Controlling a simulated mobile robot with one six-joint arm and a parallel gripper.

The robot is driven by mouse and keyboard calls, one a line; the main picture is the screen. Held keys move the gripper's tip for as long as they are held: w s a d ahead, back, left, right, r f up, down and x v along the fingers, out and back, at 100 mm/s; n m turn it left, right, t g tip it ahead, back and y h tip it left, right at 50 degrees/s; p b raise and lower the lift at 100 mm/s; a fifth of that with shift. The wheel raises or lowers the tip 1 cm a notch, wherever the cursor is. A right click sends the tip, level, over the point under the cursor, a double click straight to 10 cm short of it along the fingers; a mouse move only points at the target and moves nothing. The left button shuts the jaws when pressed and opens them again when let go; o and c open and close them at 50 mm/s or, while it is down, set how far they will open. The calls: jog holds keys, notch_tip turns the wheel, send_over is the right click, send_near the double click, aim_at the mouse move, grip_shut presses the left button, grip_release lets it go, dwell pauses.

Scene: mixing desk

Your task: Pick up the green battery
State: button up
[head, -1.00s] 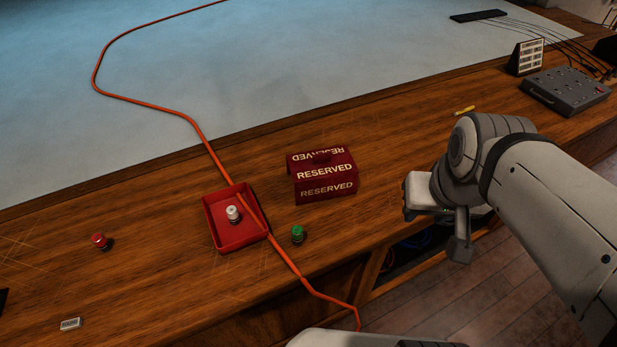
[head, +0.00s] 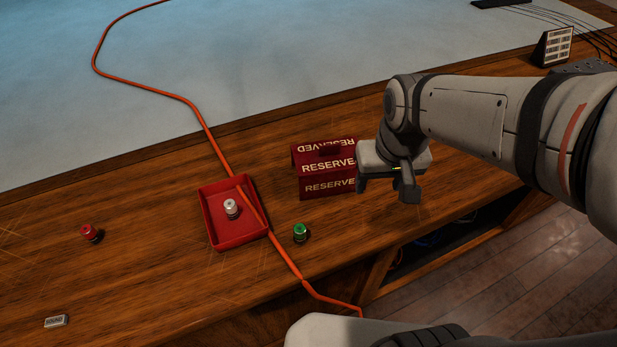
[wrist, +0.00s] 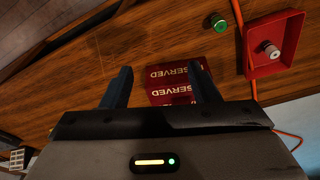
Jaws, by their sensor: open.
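The green battery (head: 300,232) stands upright on the wooden desk, just right of the red tray and the orange cable. It also shows in the wrist view (wrist: 221,26), ahead of and to the right of my fingers.
The red RESERVED box (head: 315,170) stands behind the battery. A red tray (head: 211,227) holds a white battery (head: 232,208); an orange cable (head: 285,258) crosses it and runs over the desk edge. A red battery (head: 90,232) and a small labelled block (head: 56,321) are at left.

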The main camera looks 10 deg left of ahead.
jog(key=w+a+f+n+g+b, duration=0.1)
jog(key=w+a+f+n+b, duration=0.15)
jog(key=a+f, duration=0.55)
jog(key=n+g+b, duration=0.1)
jog(key=b, duration=0.2)
send_over(299, 228)
jog(key=shift+h, duration=0.3)
jog(key=f, duration=0.9)
jog(key=shift+d+f, duration=0.2)
jog(key=shift+f, duration=0.15)
notch_tip(299, 228, down, 8)
jog(key=shift+a+f, duration=0.1)
jog(key=shift+c, duration=0.4)
jog(key=c, duration=1.1)
